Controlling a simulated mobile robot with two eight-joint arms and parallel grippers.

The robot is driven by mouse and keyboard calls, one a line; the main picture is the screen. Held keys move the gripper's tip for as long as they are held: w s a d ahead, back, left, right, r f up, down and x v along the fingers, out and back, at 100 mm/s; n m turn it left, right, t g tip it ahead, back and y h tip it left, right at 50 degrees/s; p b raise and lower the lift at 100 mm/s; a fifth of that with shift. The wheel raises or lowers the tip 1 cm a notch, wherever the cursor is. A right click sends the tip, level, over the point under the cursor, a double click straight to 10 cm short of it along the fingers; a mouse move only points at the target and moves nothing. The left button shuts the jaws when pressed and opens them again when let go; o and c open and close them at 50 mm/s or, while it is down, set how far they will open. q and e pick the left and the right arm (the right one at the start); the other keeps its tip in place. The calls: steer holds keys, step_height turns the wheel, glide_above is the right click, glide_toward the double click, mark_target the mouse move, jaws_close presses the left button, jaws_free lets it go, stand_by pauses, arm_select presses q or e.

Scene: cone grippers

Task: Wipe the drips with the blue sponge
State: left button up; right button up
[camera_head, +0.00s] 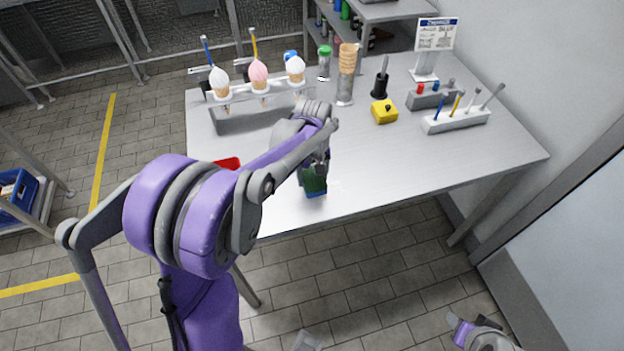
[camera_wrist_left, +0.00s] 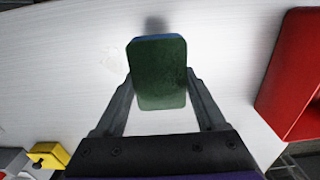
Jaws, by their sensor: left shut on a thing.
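The sponge (camera_head: 314,183) has a dark green face and a blue side. My left gripper (camera_head: 318,165) is shut on it near the table's front edge. In the left wrist view the sponge (camera_wrist_left: 160,72) sits between the two fingers, blue edge at the far end. I cannot tell whether it touches the table. Faint whitish drips (camera_wrist_left: 110,58) show on the table beside the sponge, and a pale spot (camera_head: 336,186) shows just right of it in the head view. My right gripper (camera_head: 484,338) is partly in view at the bottom right, away from the table; its jaws are unclear.
The table (camera_head: 420,165) is clear at its front right. A rack with ice cream cones (camera_head: 258,80), a stack of cones (camera_head: 347,65), a yellow block (camera_head: 384,111) and a white tool holder (camera_head: 455,121) stand farther back.

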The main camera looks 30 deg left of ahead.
mark_target(312, 176)
arm_select(q)
step_height(312, 176, up, 2)
steer(key=shift+s+a+p, duration=0.1)
steer(key=shift+p, duration=0.3)
steer(key=shift+r+p, duration=0.45)
steer(key=shift+r, duration=0.5)
arm_select(e)
step_height(312, 176, up, 3)
steer(key=shift+w+d+f, duration=0.1)
steer(key=shift+d+f, duration=0.05)
steer(key=shift+f, duration=0.05)
